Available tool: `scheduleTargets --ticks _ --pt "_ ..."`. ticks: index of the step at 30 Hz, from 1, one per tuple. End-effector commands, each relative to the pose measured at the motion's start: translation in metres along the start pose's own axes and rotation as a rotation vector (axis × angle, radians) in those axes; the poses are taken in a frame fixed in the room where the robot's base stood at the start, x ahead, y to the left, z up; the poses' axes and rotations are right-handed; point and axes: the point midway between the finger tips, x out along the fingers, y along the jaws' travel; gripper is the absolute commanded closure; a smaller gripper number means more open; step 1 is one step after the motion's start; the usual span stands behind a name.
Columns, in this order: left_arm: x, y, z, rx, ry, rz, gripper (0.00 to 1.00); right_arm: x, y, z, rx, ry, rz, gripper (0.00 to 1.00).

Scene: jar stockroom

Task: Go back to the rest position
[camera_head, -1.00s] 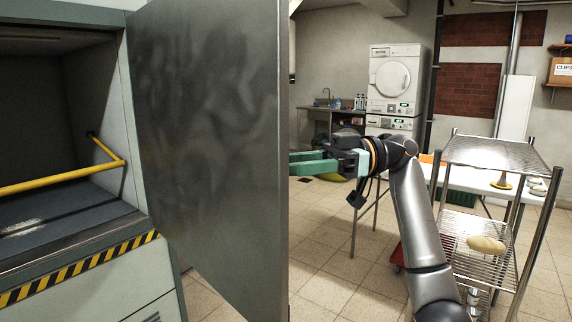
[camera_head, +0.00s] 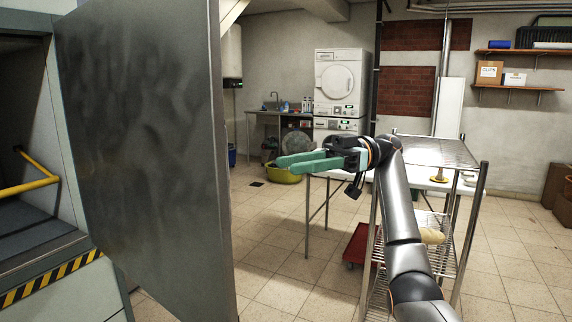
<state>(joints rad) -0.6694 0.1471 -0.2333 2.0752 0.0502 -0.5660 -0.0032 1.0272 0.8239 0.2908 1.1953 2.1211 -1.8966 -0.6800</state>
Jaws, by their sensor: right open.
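My right gripper (camera_head: 295,163) has green fingers and shows near the middle of the head view. It points left, with a gap between its fingers and nothing in it. My right arm (camera_head: 399,215) comes up from the lower right and bends at the wrist. The gripper is to the right of a large grey metal door (camera_head: 145,140) and apart from it in the picture. My left gripper does not show.
The door stands open from a cabinet with a yellow bar (camera_head: 30,187). A wire shelf rack (camera_head: 432,150) and a white table (camera_head: 410,178) stand behind my right arm. A red trolley (camera_head: 358,245) is on the floor. Tiled floor (camera_head: 510,262) is clear at the right.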

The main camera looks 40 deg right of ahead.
Motion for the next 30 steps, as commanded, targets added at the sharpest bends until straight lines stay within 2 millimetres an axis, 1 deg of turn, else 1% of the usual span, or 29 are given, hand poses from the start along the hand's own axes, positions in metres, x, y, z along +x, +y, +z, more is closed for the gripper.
scheduleTargets --ticks 15,17,19,20,23,24,26,27,29,30 --pt "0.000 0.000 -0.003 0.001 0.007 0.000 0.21 0.001 0.000 0.000 0.001 -0.001 0.001 0.54" --pt "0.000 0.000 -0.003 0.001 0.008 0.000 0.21 0.003 0.004 0.005 0.015 -0.007 0.008 0.54" --pt "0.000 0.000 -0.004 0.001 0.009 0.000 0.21 0.011 0.013 0.018 0.056 -0.025 0.030 0.54" --pt "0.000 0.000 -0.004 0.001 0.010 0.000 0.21 0.016 0.019 0.028 0.085 -0.039 0.045 0.54" --pt "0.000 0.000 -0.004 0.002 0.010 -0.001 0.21 0.040 0.045 0.076 0.210 -0.104 0.120 0.54" --pt "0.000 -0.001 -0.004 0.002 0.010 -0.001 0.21 0.050 0.056 0.101 0.267 -0.138 0.160 0.54" --pt "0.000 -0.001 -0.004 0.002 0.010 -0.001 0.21 0.066 0.070 0.143 0.351 -0.192 0.223 0.54" --pt "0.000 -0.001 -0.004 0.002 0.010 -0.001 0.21 0.076 0.076 0.172 0.401 -0.230 0.265 0.54" --pt "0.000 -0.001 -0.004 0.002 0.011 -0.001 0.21 0.088 0.083 0.215 0.467 -0.286 0.330 0.54" --pt "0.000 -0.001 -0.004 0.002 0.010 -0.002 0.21 0.096 0.085 0.245 0.506 -0.324 0.372 0.54"
